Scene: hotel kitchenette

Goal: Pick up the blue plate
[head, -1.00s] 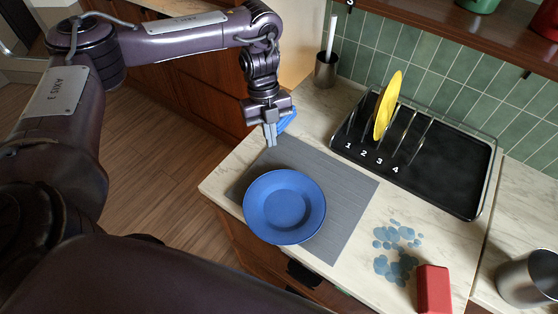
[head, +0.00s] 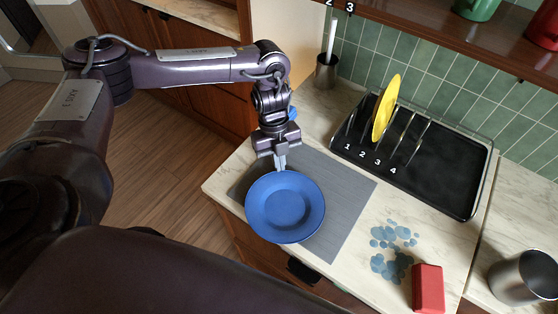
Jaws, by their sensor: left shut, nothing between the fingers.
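The blue plate (head: 285,208) lies face up on a grey mat (head: 345,195) on the counter. My left gripper (head: 280,164) points down at the plate's far rim, with its fingers together and nothing held between them. The fingertips are at or just behind the rim; I cannot tell whether they touch it. My right gripper is not in the head view.
A black dish rack (head: 440,170) with numbered slots holds an upright yellow plate (head: 385,108). Blue spots (head: 393,245) mark the counter near a red block (head: 428,289). A metal pot (head: 527,276) stands at the right. A cup (head: 326,71) stands behind.

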